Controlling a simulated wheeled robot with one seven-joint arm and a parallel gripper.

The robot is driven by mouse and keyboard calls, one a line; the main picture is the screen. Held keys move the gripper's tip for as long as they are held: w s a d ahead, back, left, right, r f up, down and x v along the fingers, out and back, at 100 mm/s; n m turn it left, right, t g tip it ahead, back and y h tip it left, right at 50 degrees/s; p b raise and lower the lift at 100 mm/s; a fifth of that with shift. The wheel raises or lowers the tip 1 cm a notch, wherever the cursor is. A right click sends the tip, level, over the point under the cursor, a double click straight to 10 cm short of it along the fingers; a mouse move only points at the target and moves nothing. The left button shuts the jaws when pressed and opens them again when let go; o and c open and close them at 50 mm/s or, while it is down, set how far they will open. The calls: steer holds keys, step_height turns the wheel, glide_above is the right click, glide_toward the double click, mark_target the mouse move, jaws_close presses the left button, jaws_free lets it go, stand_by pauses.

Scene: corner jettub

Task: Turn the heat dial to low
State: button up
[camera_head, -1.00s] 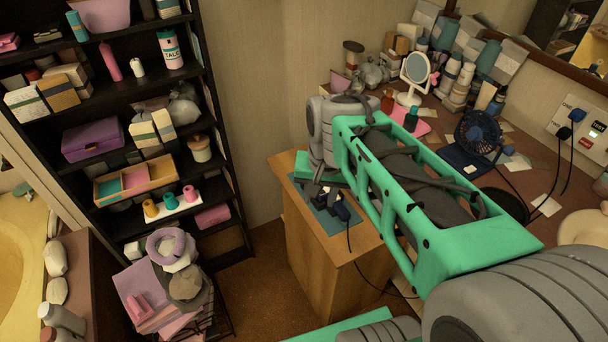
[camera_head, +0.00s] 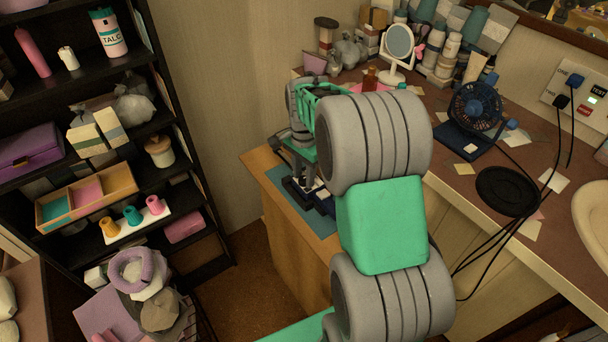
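My arm reaches over a low wooden cabinet (camera_head: 285,236), with its wrist bent down above a teal mat (camera_head: 318,222). My gripper (camera_head: 306,188) appears as small dark parts low over the mat, partly hidden behind my own arm. A small dark object (camera_head: 325,204) lies on the mat beside it, partly covered. I cannot make out a heat dial in this view. I cannot tell whether the gripper touches anything or how wide its fingers are.
A dark shelf unit (camera_head: 163,115) with toiletries stands at the left. The counter at right holds a round mirror (camera_head: 399,43), a blue fan (camera_head: 475,105) and a black round plate (camera_head: 507,191). Cables hang from a wall socket panel (camera_head: 583,98). Carpet lies between shelf and cabinet.

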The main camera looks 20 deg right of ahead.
steer(key=shift+c, duration=0.5)
jaws_close()
steer(key=shift+r+n, duration=0.1)
steer(key=shift+n, duration=0.2)
steer(key=n+p, duration=0.2)
steer(key=n, duration=0.1)
steer(key=shift+n, duration=0.3)
steer(key=n+p, duration=0.1)
steer(key=n, duration=0.3)
steer(key=shift+n, duration=0.3)
steer(key=shift+w, duration=0.1)
steer(key=shift+o, duration=0.5)
jaws_free()
